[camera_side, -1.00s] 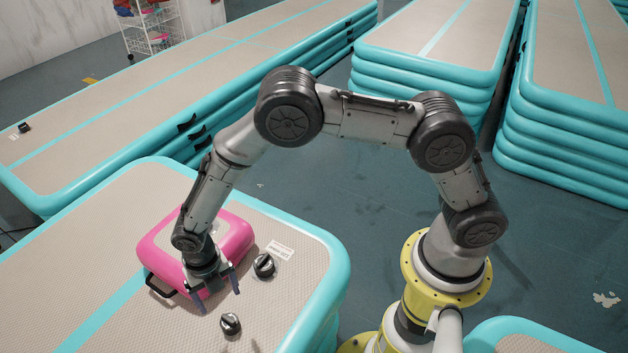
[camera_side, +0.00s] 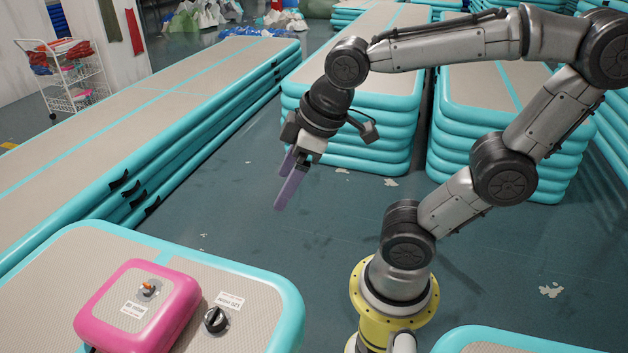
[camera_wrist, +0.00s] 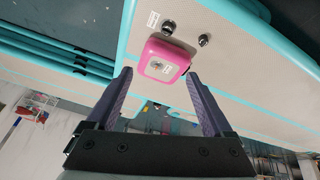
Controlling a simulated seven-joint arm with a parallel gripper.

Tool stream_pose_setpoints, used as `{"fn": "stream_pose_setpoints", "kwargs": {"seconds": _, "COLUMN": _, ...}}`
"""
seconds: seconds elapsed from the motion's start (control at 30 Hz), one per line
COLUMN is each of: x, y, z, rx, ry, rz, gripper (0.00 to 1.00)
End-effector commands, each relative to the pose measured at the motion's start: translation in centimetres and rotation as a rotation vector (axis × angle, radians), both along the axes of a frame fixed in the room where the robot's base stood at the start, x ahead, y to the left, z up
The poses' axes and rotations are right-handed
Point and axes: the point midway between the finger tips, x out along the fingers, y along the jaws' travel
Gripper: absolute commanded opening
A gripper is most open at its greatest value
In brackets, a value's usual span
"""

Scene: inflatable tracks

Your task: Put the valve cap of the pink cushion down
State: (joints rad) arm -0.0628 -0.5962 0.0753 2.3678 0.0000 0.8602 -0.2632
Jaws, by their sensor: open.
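The pink cushion (camera_side: 183,303) lies on the beige track (camera_side: 255,280) at the lower left of the side view. Its valve (camera_side: 149,289) shows an orange-brown centre, with no black cap on it. A black cap (camera_side: 215,319) sits on the track right of the cushion, beside a white label. The wrist view shows the cushion (camera_wrist: 181,52) and two black caps, one near a label (camera_wrist: 167,27) and one farther right (camera_wrist: 204,40); I cannot tell which is the cushion's. My gripper (camera_side: 283,190) is open and empty, raised well away from the cushion.
Stacked turquoise-edged tracks (camera_side: 350,110) stand behind my gripper, and a long stack (camera_side: 150,120) runs along the left. A white wire cart (camera_side: 62,78) stands at the far left. The dark floor (camera_side: 240,200) beneath my gripper is open.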

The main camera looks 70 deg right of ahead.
Motion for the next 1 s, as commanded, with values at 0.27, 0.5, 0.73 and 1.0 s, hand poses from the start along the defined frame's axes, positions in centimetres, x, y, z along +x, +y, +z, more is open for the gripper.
{"fn": "stream_pose_setpoints", "kwargs": {"seconds": 0.27, "x": -4.4, "y": -1.3, "z": -0.4, "rx": 0.116, "ry": -0.053, "rz": -0.292, "gripper": 0.86}}
{"fn": "stream_pose_setpoints", "kwargs": {"seconds": 0.5, "x": -4.5, "y": -1.3, "z": -0.4, "rx": 0.121, "ry": -0.053, "rz": -0.302, "gripper": 0.86}}
{"fn": "stream_pose_setpoints", "kwargs": {"seconds": 0.73, "x": -4.5, "y": -1.3, "z": -0.4, "rx": 0.12, "ry": -0.053, "rz": -0.3, "gripper": 0.86}}
{"fn": "stream_pose_setpoints", "kwargs": {"seconds": 1.0, "x": -4.5, "y": -1.3, "z": -0.4, "rx": 0.12, "ry": -0.053, "rz": -0.299, "gripper": 0.86}}
